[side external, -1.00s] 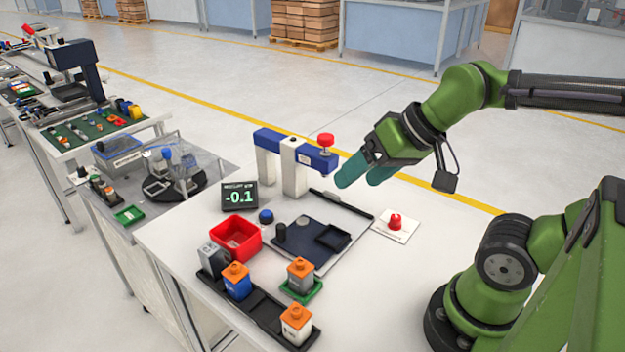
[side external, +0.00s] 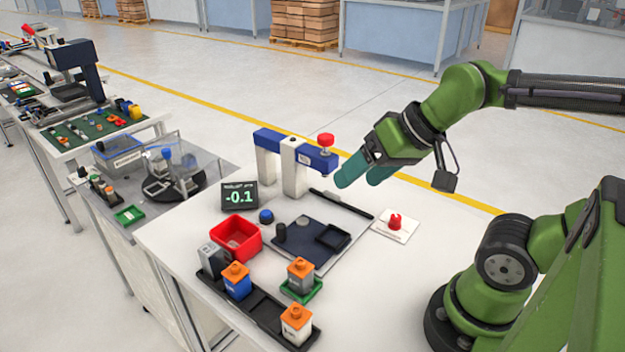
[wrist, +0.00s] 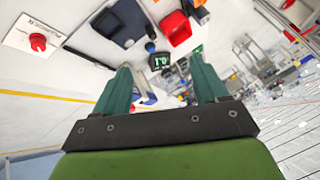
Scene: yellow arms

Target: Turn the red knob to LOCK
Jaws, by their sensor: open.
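The red knob (side external: 395,222) stands on a white plate (side external: 404,234) on the right part of the white table. My gripper (side external: 362,175) is above the table, behind and left of the knob, beside the blue press head, and apart from the knob. In the wrist view its two teal fingers (wrist: 160,80) are spread with nothing between them.
A blue and white press (side external: 295,160) with a red top button (side external: 325,140) stands close left of my gripper.

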